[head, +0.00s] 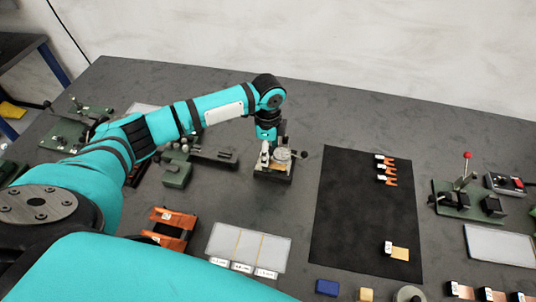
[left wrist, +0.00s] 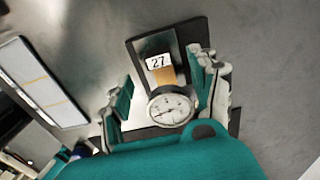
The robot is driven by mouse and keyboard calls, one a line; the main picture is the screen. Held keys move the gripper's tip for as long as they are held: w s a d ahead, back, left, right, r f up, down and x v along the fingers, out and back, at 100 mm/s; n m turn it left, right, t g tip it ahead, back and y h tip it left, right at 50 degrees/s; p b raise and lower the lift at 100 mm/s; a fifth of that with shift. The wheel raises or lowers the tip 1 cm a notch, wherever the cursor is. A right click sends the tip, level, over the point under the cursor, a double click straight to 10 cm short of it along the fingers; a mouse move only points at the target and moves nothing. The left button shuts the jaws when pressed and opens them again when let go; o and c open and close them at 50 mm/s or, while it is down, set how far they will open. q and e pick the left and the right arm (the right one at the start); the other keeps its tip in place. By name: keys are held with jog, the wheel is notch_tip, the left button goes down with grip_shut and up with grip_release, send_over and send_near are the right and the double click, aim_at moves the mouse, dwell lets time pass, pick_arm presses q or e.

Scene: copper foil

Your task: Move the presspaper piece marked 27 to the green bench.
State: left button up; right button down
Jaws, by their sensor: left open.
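The tan presspaper piece (left wrist: 164,75) with a white label reading 27 lies on the dark base of a dial gauge stand (left wrist: 145,45). The round white dial (left wrist: 171,111) is in front of it and may hide part of it. My left gripper (left wrist: 160,72) is open, its fingers on either side of the piece and dial, apart from the piece. In the head view, my left gripper (head: 272,154) points down over the gauge stand (head: 272,176). Green fixtures stand at the left (head: 175,174) and right (head: 452,203); I cannot tell which is the green bench. My right gripper is out of view.
A black mat (head: 350,215) right of the gauge carries orange pieces (head: 386,172) and another labelled tan piece (head: 400,253). A pale sectioned tray (head: 247,247) and an orange rack (head: 170,228) lie in front. A red-knobbed lever (head: 467,156) rises at the right.

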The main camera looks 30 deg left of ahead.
pick_arm(q)
jog(key=shift+f, duration=1.95)
jog(key=shift+c, duration=0.3)
jog(key=c, duration=1.1)
jog(key=o, duration=0.4)
jog(key=c, duration=0.4)
jog(key=shift+r+p, duration=0.1)
jog(key=shift+p, duration=0.5)
jog(key=shift+s+a+p, duration=0.25)
jog(key=shift+a+p, duration=0.05)
jog(key=shift+a, duration=0.6)
jog(key=shift+s+a+p, duration=0.2)
jog(key=shift+a+p, duration=0.05)
jog(key=shift+a, duration=0.6)
jog(key=shift+s+a+p, duration=0.25)
jog(key=shift+a+p, duration=0.05)
jog(key=shift+a, duration=0.6)
